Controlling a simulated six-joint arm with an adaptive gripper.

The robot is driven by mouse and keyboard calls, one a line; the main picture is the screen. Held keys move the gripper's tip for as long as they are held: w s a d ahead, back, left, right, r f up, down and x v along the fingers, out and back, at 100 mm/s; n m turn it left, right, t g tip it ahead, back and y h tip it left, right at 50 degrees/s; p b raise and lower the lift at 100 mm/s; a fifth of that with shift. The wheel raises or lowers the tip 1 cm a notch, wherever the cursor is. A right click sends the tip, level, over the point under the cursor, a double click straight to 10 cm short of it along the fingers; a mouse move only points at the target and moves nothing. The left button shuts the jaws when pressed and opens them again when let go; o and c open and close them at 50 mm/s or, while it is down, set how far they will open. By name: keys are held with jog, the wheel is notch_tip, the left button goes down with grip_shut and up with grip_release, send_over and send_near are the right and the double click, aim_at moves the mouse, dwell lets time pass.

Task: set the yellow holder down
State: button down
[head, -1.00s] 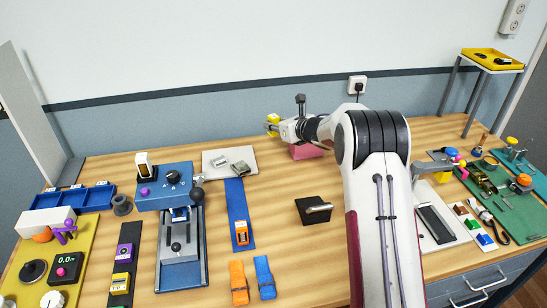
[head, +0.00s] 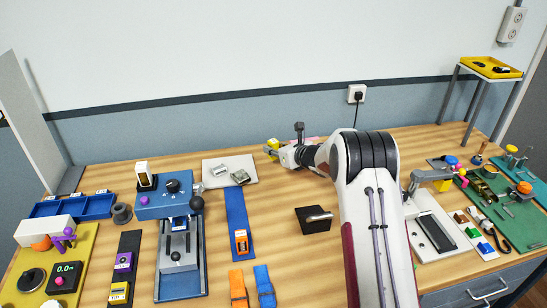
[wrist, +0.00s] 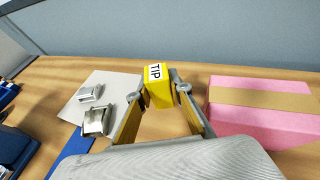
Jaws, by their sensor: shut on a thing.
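The yellow holder (wrist: 160,94) has a white label reading "TIP" and sits between the two fingertips of my gripper (wrist: 159,92) in the wrist view. My gripper is shut on it. In the head view the holder (head: 271,148) shows at the end of my gripper (head: 276,150), near the back of the wooden table. The holder is low over the table between a white plate and a pink block. I cannot tell whether its underside touches the wood.
The pink block (wrist: 262,110) with a tan top strip lies to the right. The white plate (wrist: 98,100) with two metal buckles (wrist: 96,120) lies to the left. Bare wood (wrist: 208,76) shows behind and around the holder. The grey-blue wall (head: 250,117) is at the back.

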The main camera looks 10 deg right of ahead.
aim_at(273, 156)
jog(key=shift+f, duration=1.85)
jog(key=shift+f, duration=0.15)
jog(key=c, duration=2.1)
grip_release()
jog(key=shift+v, duration=6.05)
jog(key=shift+w, duration=0.1)
